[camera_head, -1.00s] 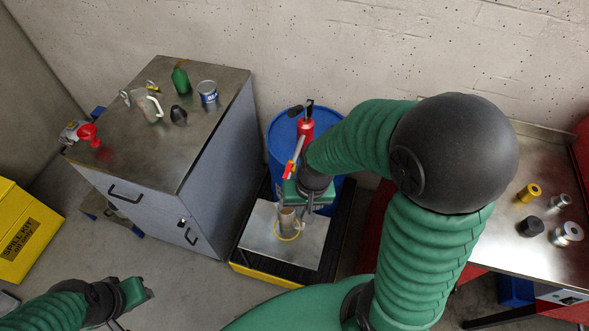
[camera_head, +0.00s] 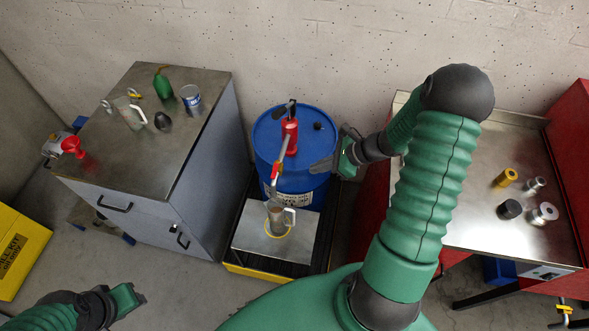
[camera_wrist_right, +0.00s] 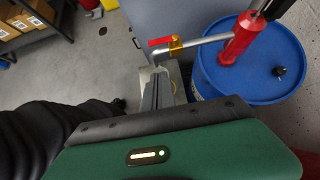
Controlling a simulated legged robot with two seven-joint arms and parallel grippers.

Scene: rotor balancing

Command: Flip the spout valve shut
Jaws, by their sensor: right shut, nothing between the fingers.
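The red hand pump (camera_head: 290,138) stands on the blue drum (camera_head: 262,140), and its spout reaches toward the front. The spout valve (camera_wrist_right: 176,45) has a brass-coloured body and a red lever (camera_wrist_right: 160,41), which appears to lie roughly along the pipe. The lever also shows small in the head view (camera_head: 275,171). My right gripper (camera_head: 318,166) is shut and empty, just right of the spout and apart from it. Its fingers show below the valve in the wrist view (camera_wrist_right: 157,92). My left gripper (camera_head: 138,298) is low at the left; its jaws are unclear.
A grey cabinet (camera_head: 150,215) on the left holds a green oil can, a tin and a red funnel. A metal bench (camera_head: 470,215) with several small parts stands at the right.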

